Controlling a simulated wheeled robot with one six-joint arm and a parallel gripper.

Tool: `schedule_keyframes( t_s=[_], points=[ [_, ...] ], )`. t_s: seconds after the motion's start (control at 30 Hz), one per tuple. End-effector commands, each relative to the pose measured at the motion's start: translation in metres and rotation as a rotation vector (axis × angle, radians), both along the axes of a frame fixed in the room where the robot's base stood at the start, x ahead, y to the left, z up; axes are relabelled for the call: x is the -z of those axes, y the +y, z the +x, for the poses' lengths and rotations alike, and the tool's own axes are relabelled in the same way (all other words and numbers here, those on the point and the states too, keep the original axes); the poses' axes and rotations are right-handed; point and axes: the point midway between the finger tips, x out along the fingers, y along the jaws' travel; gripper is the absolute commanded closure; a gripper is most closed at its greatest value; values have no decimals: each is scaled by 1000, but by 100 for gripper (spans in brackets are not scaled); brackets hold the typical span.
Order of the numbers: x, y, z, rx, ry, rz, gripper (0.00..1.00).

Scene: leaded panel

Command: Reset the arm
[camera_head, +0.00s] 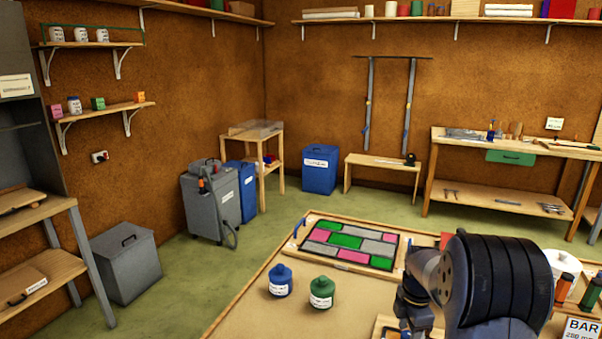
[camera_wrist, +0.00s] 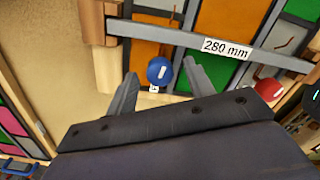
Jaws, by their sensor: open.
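My gripper (camera_wrist: 160,95) shows in the wrist view with its two fingers spread apart. A blue round knob or cap (camera_wrist: 159,71) with a small white tag shows between the fingertips; I cannot tell how far below it is. My arm fills the lower right of the head view and hides part of the bench there. The leaded panel (camera_head: 345,243) of pink, green and grey panes lies flat on the bench. A grey bar labelled 280 mm (camera_wrist: 262,57) lies across orange and green panes in the wrist view.
A blue jar (camera_head: 280,282) and a green jar (camera_head: 321,293) stand on the bench (camera_head: 245,310) in front of the panel. A red round object (camera_wrist: 268,90) is right of my gripper. At the bench's right are a white roll (camera_head: 563,262) and bottles. Bare bench lies around the jars.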

Motion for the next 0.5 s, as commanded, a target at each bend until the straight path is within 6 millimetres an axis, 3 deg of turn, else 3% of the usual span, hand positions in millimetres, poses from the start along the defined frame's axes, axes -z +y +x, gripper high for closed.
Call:
schedule_keyframes(
  t_s=[0.5],
  points=[
    [0,0,0,422,1,0,50]
  ],
)
